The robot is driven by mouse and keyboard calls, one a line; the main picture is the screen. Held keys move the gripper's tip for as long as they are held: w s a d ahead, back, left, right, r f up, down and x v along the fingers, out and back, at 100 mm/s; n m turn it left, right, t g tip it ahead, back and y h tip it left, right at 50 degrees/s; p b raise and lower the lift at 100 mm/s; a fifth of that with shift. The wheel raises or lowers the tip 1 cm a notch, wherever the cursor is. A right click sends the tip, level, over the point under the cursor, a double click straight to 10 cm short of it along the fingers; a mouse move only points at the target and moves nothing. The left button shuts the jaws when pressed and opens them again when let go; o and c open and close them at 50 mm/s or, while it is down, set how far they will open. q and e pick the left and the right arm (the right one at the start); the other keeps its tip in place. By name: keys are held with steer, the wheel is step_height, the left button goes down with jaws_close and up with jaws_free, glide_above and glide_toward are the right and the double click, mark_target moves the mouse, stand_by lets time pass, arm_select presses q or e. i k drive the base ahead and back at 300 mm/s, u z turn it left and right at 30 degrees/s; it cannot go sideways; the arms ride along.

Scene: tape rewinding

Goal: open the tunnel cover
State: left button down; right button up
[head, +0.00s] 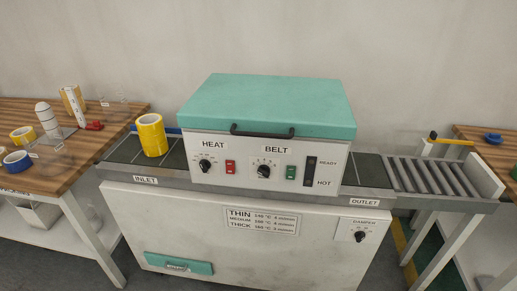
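The tunnel cover (268,101) is a teal lid on top of the white machine (222,178). It lies closed over the tunnel housing. A dark bar handle (262,133) runs along its front edge, above the HEAT and BELT labels. Neither of my grippers shows in the head view, and nothing touches the cover or its handle.
A yellow tape roll (151,137) stands on the inlet belt (126,150) left of the housing. The outlet rollers (428,175) are empty. A wooden table (72,158) at left holds tape rolls and other items. Another wooden table (489,151) stands at right.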

mark_target(253, 106)
steer(key=u, duration=1.35)
steer(key=k, duration=0.1)
steer(key=z, duration=2.25)
steer(key=i, duration=0.65)
steer(key=u, duration=0.55)
